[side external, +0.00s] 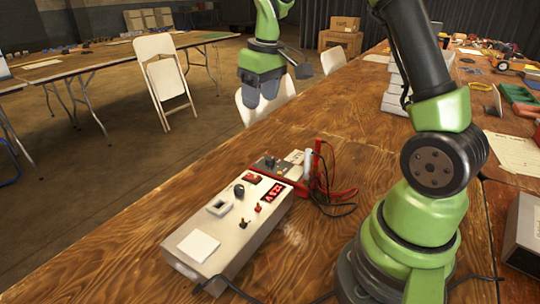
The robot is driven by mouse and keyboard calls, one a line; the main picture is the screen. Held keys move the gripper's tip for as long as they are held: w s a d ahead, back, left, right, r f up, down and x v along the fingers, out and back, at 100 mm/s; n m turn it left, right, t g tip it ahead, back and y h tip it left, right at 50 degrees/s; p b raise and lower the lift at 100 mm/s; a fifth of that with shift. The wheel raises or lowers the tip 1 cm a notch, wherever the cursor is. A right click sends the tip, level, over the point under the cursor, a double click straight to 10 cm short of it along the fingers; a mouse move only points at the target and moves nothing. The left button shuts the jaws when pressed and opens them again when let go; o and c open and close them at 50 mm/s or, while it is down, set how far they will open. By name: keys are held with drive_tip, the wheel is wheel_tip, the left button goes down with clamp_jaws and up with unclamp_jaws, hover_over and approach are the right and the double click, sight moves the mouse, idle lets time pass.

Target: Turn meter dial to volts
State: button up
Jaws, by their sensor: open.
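A red-edged grey meter (288,172) lies flat on the wooden table at the far end of a long white box. A small dark dial (269,161) seems to sit on its face; its markings and setting are too small to read. Red and black test leads (325,185) lie beside the meter on its right. My gripper (261,100) hangs in the air above and behind the meter, fingers pointing down, open and empty. It touches nothing.
The long white box (245,228) has a black knob (239,190), a red-lit display (272,191) and a white pad (198,245). The table (120,250) left of it is clear. White boxes (398,92) and papers (513,152) lie further back right.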

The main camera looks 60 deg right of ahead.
drive_tip(key=n+g, duration=0.1)
drive_tip(key=g, duration=0.1)
hover_over(270, 158)
wheel_tip(270, 158, down, 8)
drive_tip(key=f, duration=0.1)
wheel_tip(270, 158, down, 10)
drive_tip(key=shift+r, duration=0.1)
drive_tip(key=shift+c, duration=0.4)
drive_tip(key=c, duration=0.8)
drive_tip(key=shift+c, duration=0.2)
